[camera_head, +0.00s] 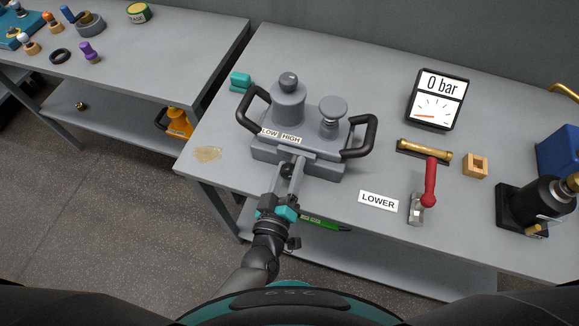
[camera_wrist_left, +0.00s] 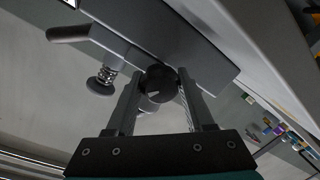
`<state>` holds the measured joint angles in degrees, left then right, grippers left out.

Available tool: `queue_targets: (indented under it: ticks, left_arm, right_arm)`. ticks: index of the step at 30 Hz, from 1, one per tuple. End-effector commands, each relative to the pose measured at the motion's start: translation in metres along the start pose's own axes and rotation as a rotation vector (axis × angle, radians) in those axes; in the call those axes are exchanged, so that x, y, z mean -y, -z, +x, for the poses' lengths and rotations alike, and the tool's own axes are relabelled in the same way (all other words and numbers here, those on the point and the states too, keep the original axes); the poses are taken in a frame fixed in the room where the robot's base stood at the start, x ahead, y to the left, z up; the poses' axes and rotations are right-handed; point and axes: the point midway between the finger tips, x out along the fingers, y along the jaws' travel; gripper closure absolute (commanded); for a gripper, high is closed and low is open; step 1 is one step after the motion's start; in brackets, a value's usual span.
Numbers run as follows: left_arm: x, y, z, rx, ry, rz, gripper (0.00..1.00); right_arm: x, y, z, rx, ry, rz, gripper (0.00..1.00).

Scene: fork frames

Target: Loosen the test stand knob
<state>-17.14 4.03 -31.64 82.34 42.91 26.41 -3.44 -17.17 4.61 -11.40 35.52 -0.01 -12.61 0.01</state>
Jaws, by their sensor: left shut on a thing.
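The grey test stand (camera_head: 322,166) sits on the grey workbench. It has two black side handles, a domed post (camera_head: 288,103), a round plunger (camera_head: 333,109) and a "LOW HIGH" label on its front. My left gripper (camera_head: 289,174) reaches up to the stand's front face, just below the label. In the left wrist view a dark round knob (camera_wrist_left: 157,80) sits between the two fingers (camera_wrist_left: 158,90), and the gripper is shut on it. In the head view the gripper hides the knob. My right gripper is not in view.
A gauge reading "0 bar" (camera_head: 438,99), a red lever (camera_head: 430,185), a "LOWER" label (camera_head: 378,201), a brass cylinder (camera_head: 424,149) and a black bottle-like device (camera_head: 540,200) stand to the right. A teal block (camera_head: 241,80) lies behind left. A second bench (camera_head: 110,65) stands at left.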

Motion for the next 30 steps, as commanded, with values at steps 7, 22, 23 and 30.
queue_targets:
  ticks: [7, 22, 23, 30]
  left_arm:
    - [0.0, 0.0, 0.001, 0.027, -0.01, -0.229, 1.0]
    - [0.0, 0.0, 0.002, 0.066, -0.023, -0.566, 1.0]
    - [0.0, 0.0, 0.002, 0.067, -0.023, -0.577, 1.0]
    - [-0.001, 0.0, 0.002, 0.073, -0.026, -0.63, 1.0]
  right_arm:
    - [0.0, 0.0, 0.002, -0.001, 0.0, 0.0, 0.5]
    - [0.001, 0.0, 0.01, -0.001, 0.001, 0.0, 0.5]
    - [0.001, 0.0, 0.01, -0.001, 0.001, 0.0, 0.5]
    - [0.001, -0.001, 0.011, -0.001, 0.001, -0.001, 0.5]
